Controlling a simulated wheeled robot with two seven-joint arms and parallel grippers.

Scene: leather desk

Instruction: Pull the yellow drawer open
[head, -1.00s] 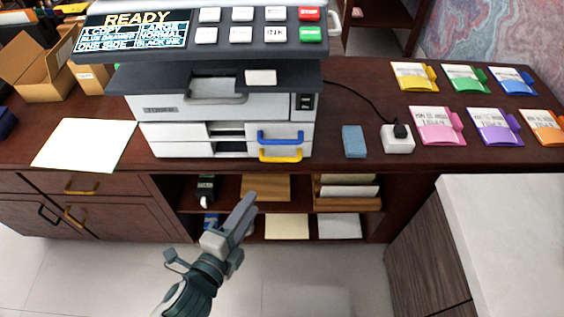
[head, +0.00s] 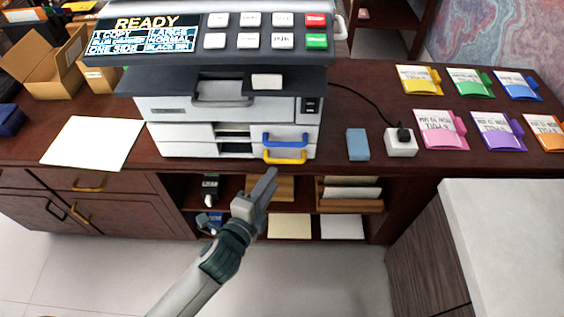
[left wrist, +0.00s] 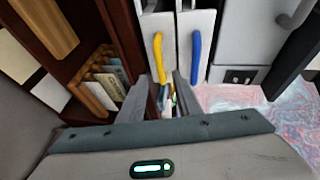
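The yellow drawer is the lowest right drawer of the grey printer, and its yellow handle (head: 285,159) sits just below the blue handle (head: 285,140). The drawer looks shut. My left gripper (head: 268,180) is in front of the handle, a little below and left of it in the head view. In the left wrist view, the yellow handle (left wrist: 158,55) and the blue handle (left wrist: 195,55) stand upright beyond the fingers. The left gripper (left wrist: 168,92) is open there, with an empty gap between its fingers, and it appears apart from the handle. My right gripper is not in view.
The printer (head: 225,110) stands on the dark wooden desk (head: 385,168). A blue block (head: 357,144) and a white socket box (head: 401,144) lie to its right. Open shelves with paper (head: 290,226) are under the desk. A white-topped cabinet (head: 510,230) stands front right.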

